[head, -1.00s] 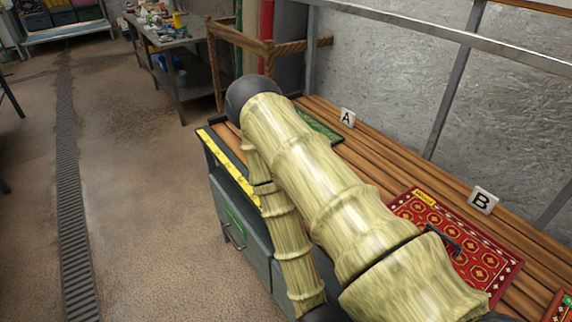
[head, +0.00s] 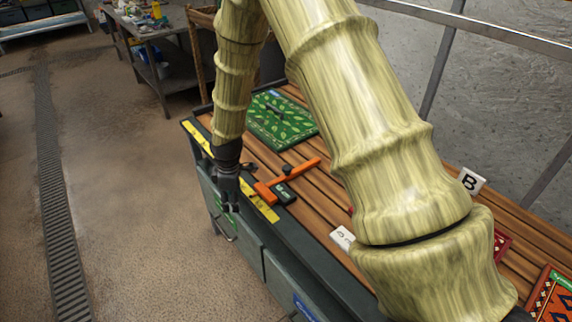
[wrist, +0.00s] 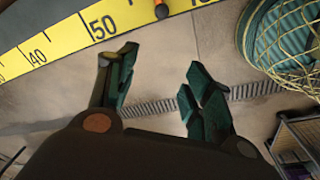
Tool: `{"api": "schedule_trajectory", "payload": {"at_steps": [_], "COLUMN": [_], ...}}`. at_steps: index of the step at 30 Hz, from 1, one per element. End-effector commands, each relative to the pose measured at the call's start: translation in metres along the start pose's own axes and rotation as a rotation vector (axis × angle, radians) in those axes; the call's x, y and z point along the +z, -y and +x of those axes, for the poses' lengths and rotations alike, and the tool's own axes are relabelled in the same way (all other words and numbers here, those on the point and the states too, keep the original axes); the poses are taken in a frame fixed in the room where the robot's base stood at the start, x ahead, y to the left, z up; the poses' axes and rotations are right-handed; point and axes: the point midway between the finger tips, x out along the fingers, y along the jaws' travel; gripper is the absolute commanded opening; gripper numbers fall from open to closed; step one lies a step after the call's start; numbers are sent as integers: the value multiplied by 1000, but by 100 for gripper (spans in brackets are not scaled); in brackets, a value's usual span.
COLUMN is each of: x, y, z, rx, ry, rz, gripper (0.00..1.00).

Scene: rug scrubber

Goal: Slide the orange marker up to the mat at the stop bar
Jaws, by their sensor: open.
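The orange marker (head: 300,178) is a T-shaped piece lying across the wooden slats, its wide end at the yellow ruler (head: 262,208) on the bench's front edge. It has a dark knob and a small dark labelled block beside it. A green leaf-patterned mat (head: 258,130) lies behind it with a dark bar on top; I cannot tell whether this is the stop bar. My gripper (head: 232,209) hangs open and empty by the front edge, left of the marker and apart from it. The wrist view shows the open fingers (wrist: 160,85), with the ruler (wrist: 60,40) beyond.
A red mat (head: 502,243) is mostly hidden by my arm. A patterned orange-red mat (head: 555,300) lies at the right. The floor (head: 120,200) left of the bench is clear.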

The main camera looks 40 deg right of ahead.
Motion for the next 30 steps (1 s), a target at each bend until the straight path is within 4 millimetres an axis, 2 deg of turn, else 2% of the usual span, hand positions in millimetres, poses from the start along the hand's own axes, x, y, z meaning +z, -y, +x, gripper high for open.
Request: {"api": "schedule_trajectory", "payload": {"at_steps": [1, 6, 12, 15, 20, 30], "x": [1, 62, 126, 144, 153, 155], "y": [-16, -62, -95, -101, -103, -100], "z": [-19, -82, -142, -156, -159, -123], "rx": [10, -4, -38, -52, -62, -62], "ry": [3, 44, 70, 76, 79, 80], "rz": [-17, 62, 136, 155, 164, 164], "gripper": [51, 51, 51, 51, 51, 51]}}
